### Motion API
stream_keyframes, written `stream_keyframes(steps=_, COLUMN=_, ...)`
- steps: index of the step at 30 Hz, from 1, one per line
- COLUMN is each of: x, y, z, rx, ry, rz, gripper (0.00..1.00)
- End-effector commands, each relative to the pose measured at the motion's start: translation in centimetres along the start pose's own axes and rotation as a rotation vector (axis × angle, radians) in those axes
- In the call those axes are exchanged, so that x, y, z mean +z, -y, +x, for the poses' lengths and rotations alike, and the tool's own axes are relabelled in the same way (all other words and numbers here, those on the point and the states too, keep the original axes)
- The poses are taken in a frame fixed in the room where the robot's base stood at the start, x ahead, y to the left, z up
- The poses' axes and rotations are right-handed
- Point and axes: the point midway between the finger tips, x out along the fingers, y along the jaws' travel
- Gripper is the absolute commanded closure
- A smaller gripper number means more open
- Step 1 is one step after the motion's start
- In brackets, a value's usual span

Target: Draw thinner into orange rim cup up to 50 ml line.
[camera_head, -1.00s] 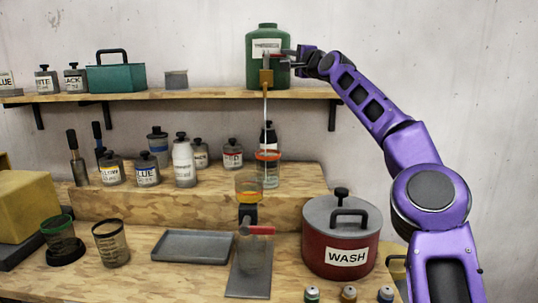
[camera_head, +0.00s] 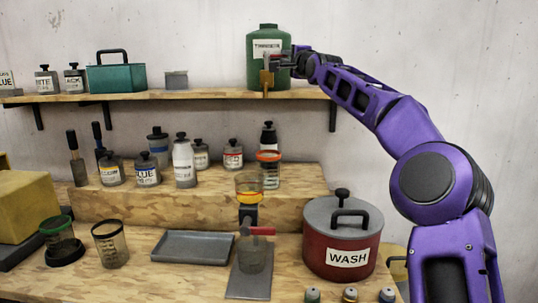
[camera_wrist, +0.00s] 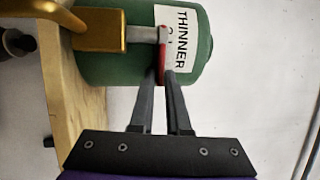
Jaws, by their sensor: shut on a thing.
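The green thinner jug (camera_head: 254,70) stands on the upper shelf, with a brass tap (camera_head: 266,80) at its front. My gripper (camera_head: 283,62) is at the tap; in the wrist view its fingers (camera_wrist: 162,76) are shut on the red tap lever (camera_wrist: 162,58). No stream shows below the tap. The clear cup with an orange-red rim (camera_head: 268,156) stands on the raised wooden step beneath the tap. Its graduation lines and liquid level are too small to read, and its lower left is partly behind another cup.
The red WASH pot (camera_head: 341,240) stands right, a grey tray (camera_head: 195,246) left. Several bottles line the step.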

Motion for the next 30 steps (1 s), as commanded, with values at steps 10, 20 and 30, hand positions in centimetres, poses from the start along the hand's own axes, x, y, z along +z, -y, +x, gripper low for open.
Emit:
stream_keyframes(steps=10, x=0.89, y=0.2, z=0.02, rx=-0.003, ry=0.007, rz=0.005, gripper=1.0)
stream_keyframes(steps=20, x=1.18, y=0.09, z=-0.21, rx=0.001, ry=-0.047, rz=-0.009, gripper=1.0)
stream_keyframes(steps=30, x=1.06, y=-0.4, z=-0.26, rx=0.008, ry=-0.093, rz=-0.012, gripper=0.71)
